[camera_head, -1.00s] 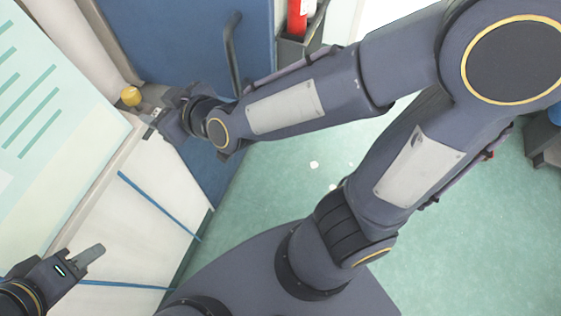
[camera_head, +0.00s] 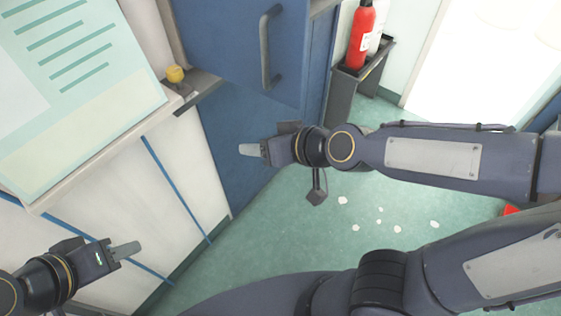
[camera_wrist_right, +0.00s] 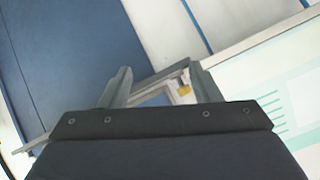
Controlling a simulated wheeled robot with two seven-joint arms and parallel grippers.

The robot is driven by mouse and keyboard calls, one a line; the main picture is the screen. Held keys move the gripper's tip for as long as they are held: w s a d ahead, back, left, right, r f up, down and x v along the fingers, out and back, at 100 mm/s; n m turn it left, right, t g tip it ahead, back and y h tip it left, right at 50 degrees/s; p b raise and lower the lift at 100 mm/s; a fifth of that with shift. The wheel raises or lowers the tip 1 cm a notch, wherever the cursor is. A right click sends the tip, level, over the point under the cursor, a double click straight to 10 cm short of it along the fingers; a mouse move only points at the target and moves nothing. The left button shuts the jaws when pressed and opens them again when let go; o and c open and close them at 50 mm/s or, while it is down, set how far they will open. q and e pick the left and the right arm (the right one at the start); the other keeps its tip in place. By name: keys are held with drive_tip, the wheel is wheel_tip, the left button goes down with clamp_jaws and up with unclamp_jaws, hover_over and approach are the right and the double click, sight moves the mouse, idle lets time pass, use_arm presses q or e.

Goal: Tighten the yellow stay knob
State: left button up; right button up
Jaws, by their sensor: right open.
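The small yellow stay knob (camera_head: 174,73) sits on a grey bracket (camera_head: 190,92) at the right end of the ledge, beside the pale panel. It also shows in the right wrist view (camera_wrist_right: 184,90), beyond my gripper fingers. My right gripper (camera_head: 250,150) is in front of the blue door, below and to the right of the knob, apart from it. In the wrist view my right gripper (camera_wrist_right: 160,88) has its two fingers spread with nothing held between them. My left gripper (camera_head: 126,250) is at the lower left, away from the knob; its finger gap is not clear.
A pale panel with green stripes (camera_head: 70,150) slopes over the white wall at left. A blue door (camera_head: 235,40) with a vertical handle (camera_head: 265,50) is right of the knob. A red extinguisher (camera_head: 361,38) stands farther right. Small pale spots (camera_head: 380,225) dot the green floor.

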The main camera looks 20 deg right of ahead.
drive_tip(key=shift+s+d+f+m+g+b, duration=0.15)
drive_tip(key=shift+s+d+f+b, duration=0.1)
drive_tip(key=shift+s+d+f, duration=0.25)
drive_tip(key=shift+s+d+f+m+g+b, duration=0.15)
drive_tip(key=shift+s+d+f+b, duration=0.15)
drive_tip(key=shift+s+d, duration=0.35)
drive_tip(key=shift+w, duration=0.15)
